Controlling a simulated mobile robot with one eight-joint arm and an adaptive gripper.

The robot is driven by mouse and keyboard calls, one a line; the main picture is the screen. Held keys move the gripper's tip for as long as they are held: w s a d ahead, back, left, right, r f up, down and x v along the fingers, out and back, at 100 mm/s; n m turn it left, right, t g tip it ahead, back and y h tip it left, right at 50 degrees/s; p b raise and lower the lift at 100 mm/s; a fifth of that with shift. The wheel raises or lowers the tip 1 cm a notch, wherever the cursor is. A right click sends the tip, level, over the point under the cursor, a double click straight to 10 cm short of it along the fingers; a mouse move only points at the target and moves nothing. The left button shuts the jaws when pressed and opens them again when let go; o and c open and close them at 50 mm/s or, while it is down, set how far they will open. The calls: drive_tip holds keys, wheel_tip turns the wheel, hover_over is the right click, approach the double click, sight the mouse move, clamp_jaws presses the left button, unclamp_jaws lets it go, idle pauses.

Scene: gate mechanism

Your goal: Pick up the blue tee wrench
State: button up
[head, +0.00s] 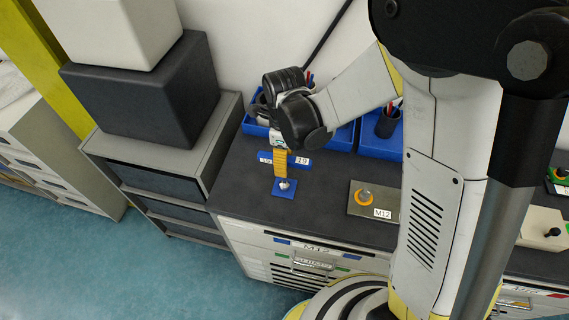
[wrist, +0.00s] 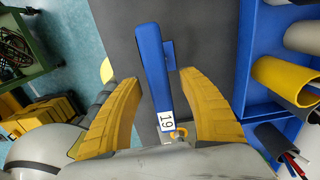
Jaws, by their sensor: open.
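The blue tee wrench (head: 301,162) is on the dark worktop in the head view, its crossbar lying sideways with white labels reading 19. My gripper (head: 280,176) is over it with its yellow fingers pointing down, covering the middle of the bar. In the wrist view the blue bar (wrist: 151,60) runs lengthwise between the two open yellow fingers of my gripper (wrist: 159,78), with a gap on both sides. The wrench's stem is hidden below the bar.
A small blue plate with a shiny metal piece (head: 285,187) is in front of the bar. A grey plate labelled M12 (head: 371,210) with a yellow ring lies to the right. Blue bins (head: 343,138) with pens and tubes stand behind. A dark box (head: 150,102) is at left.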

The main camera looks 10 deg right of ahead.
idle(0.3)
clamp_jaws()
drive_tip(key=shift+r, duration=0.1)
